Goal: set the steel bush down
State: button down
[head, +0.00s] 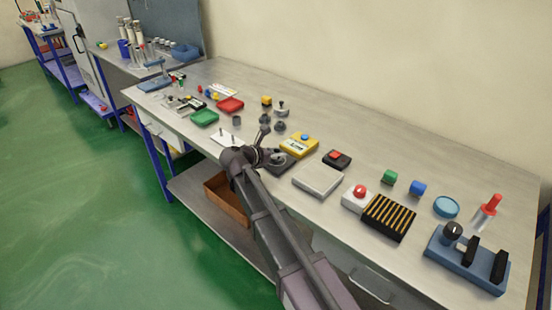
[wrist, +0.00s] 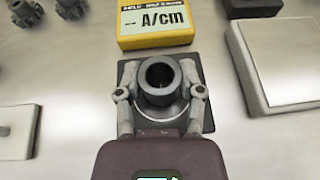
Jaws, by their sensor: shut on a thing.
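The steel bush (wrist: 160,76) is a dark grey ring with an open bore. In the wrist view it sits between the two fingers of my gripper (wrist: 160,90), which is shut on it. Below it is a dark square plate (wrist: 204,118) with a lighter round part (wrist: 162,112) on it. I cannot tell whether the bush touches that round part. In the head view my gripper (head: 264,156) is over the dark plate (head: 288,168) near the middle of the bench, and the bush is hard to make out there.
A yellow meter (wrist: 155,18) stands just behind the plate. A pale square slab (wrist: 285,62) lies to the right, and a white block (wrist: 17,132) lies to the left. Dark knobbed parts (wrist: 73,8) stand at the back left. The bench (head: 330,125) has bare room along its back.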

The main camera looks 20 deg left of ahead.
jog(key=shift+f, duration=0.35)
jog(key=shift+c, duration=1.1)
grip_release()
jog(key=shift+r, duration=0.2)
jog(key=shift+s+a+r+p, duration=0.2)
jog(key=shift+s+r+p, duration=0.1)
jog(key=shift+s, duration=0.1)
jog(key=p+v, duration=0.4)
jog(key=v, duration=0.7)
